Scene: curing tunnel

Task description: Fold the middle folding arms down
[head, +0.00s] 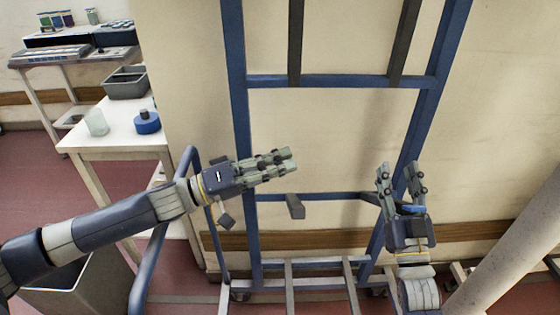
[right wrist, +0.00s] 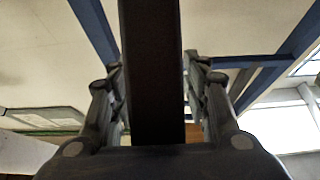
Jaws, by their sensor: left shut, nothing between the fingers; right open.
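A tall blue rack frame (head: 238,110) stands against the wall in the head view. On its crossbar (head: 335,197) at mid-picture, a grey folding arm (head: 296,207) sticks out toward me, strongly foreshortened. A second grey piece (head: 370,198) shows near that bar's right end, mostly hidden by my right gripper. My left gripper (head: 291,160) is shut and empty, above the grey folding arm and apart from it. My right gripper (head: 399,170) is open, fingers upward, at the right post. In the right wrist view a dark bar (right wrist: 151,70) passes between the fingers; I cannot tell whether they touch it.
Two dark arms (head: 296,40) (head: 404,40) rise from the upper crossbar (head: 335,82). Low grey arms (head: 289,285) reach forward at the bottom. A white table (head: 110,138) with a grey bin (head: 126,84) and blue container (head: 147,123) stands left. A pale column (head: 520,230) is at right.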

